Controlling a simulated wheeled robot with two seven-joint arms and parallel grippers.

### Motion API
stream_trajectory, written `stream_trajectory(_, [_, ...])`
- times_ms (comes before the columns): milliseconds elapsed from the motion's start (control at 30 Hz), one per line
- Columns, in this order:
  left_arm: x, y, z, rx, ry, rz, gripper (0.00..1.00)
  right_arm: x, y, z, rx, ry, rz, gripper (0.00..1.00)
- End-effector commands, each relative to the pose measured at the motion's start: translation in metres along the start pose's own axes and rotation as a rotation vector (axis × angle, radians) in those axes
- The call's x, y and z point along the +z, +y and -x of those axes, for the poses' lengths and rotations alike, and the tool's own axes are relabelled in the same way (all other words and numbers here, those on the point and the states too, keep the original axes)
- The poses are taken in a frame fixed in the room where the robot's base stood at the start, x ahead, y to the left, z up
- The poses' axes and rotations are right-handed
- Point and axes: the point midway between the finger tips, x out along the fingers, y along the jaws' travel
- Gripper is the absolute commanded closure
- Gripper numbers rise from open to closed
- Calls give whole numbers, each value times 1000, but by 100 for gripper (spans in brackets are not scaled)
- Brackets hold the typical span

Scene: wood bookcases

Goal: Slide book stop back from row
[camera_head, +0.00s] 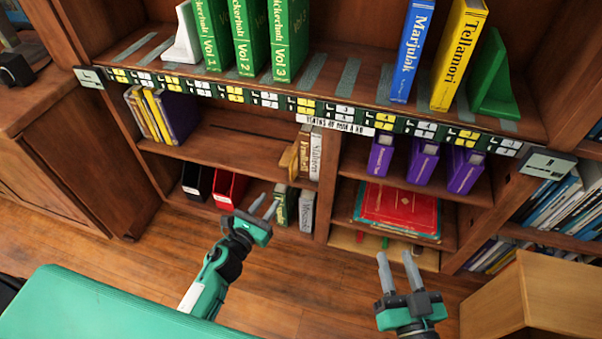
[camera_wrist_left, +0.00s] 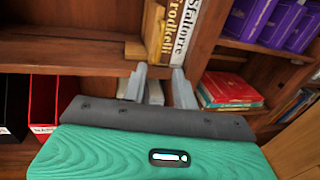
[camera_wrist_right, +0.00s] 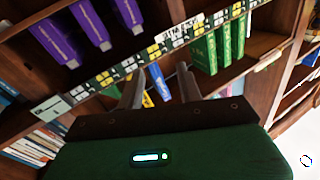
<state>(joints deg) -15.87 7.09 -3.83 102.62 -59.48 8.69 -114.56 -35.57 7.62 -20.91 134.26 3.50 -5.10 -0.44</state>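On the top shelf (camera_head: 345,72), a green book stop (camera_head: 493,80) stands at the right, beside a leaning yellow Tellamori book (camera_head: 457,55) and a blue Marjulak book (camera_head: 411,50). A white book stop (camera_head: 183,40) stands at the left against several green volumes (camera_head: 249,35). My left gripper (camera_head: 264,206) is open and empty, low in front of the lower shelves; its fingers show in the left wrist view (camera_wrist_left: 160,75). My right gripper (camera_head: 395,258) is open and empty, below and in front of the shelves, apart from both stops; its fingers show in the right wrist view (camera_wrist_right: 160,75).
Lower shelves hold purple books (camera_head: 423,160), a red book stack (camera_head: 397,210), red and black binders (camera_head: 229,190) and a wooden stop (camera_head: 289,158) beside books. A wooden box (camera_head: 545,300) stands at bottom right. The top shelf has bare room between the green volumes and the blue book.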

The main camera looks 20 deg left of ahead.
Motion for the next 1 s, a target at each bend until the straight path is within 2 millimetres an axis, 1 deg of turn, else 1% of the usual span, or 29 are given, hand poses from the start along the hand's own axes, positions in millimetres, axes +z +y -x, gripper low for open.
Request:
stream_trajectory(167, [3,0,-14,-3,-5,-10,72,-2,-1,1,-1,-3,-2,64])
stream_trajectory(467, [2,0,-63,-1,-4,-7,72,0,-1,1,-1,-8,-2,64])
stream_trajectory(700, [2,0,-104,-1,-4,-5,72,-7,1,-1,0,33,4,64])
stream_trajectory(800, [1,0,-117,-1,-3,-5,72,-10,2,-2,0,53,7,64])
stream_trajectory(900, [1,0,-128,-1,-3,-5,72,-14,2,-2,0,73,9,64])
stream_trajectory(1000, [1,-1,-134,-1,-2,-5,72,-18,3,-3,1,95,12,64])
